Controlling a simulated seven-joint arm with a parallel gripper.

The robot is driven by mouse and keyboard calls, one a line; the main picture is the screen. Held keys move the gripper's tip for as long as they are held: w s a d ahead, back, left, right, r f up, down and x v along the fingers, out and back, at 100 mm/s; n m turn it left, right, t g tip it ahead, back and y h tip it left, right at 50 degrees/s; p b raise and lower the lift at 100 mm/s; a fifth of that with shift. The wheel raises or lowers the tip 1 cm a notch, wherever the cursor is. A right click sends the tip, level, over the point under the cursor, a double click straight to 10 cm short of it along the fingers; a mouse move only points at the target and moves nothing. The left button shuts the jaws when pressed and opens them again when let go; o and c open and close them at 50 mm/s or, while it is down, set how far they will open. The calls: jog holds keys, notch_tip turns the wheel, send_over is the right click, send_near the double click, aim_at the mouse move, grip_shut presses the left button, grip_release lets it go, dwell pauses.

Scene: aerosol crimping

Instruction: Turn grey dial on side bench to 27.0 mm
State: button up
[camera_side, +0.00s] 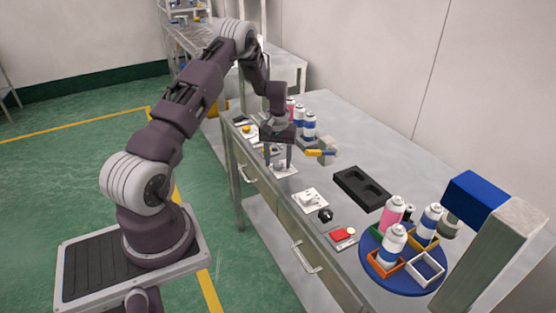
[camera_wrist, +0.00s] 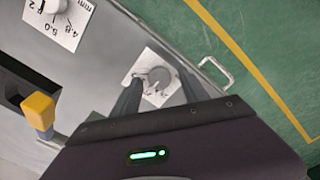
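The grey dial (camera_wrist: 161,76) sits on a small white plate (camera_wrist: 137,75) near the front edge of the bench. My gripper (camera_wrist: 160,80) points down over it, with one dark finger on either side and a gap to the dial on both sides. The fingers look open. In the side view my gripper (camera_side: 279,165) is low over the white plate (camera_side: 286,172), and the fingers partly hide the dial. The scale on this plate is not readable in either view.
A second dial (camera_wrist: 50,6), marked in mm around 5.0, is nearby. A yellow-handled lever (camera_side: 321,153) stands close behind my gripper. A black tray (camera_side: 362,188), black knob (camera_side: 326,215), red button (camera_side: 341,235) and blue turntable (camera_side: 405,285) with cans are further right.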

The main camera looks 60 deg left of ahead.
aim_at(278, 164)
notch_tip(278, 164, up, 7)
jog(key=shift+r, duration=0.1)
dwell(0.3)
jog(key=s+d+r+m+t, duration=0.2)
jog(key=s+d+r+m, duration=0.1)
jog(key=d+r, duration=0.8)
jog(key=s+d+r+m+t, duration=0.1)
jog(key=s+d+r+m, duration=0.15)
jog(key=d+r, duration=0.8)
jog(key=s+d+r+m+t, duration=0.1)
jog(key=s+d+m, duration=0.1)
jog(key=s+d, duration=0.3)
jog(key=s+d+r+m+t, duration=0.1)
jog(key=s+d, duration=0.4)
jog(key=s, duration=0.9)
jog(key=shift+d+r+m+t, duration=0.2)
jog(key=shift+d+m+t, duration=0.15)
jog(key=shift+m, duration=0.5)
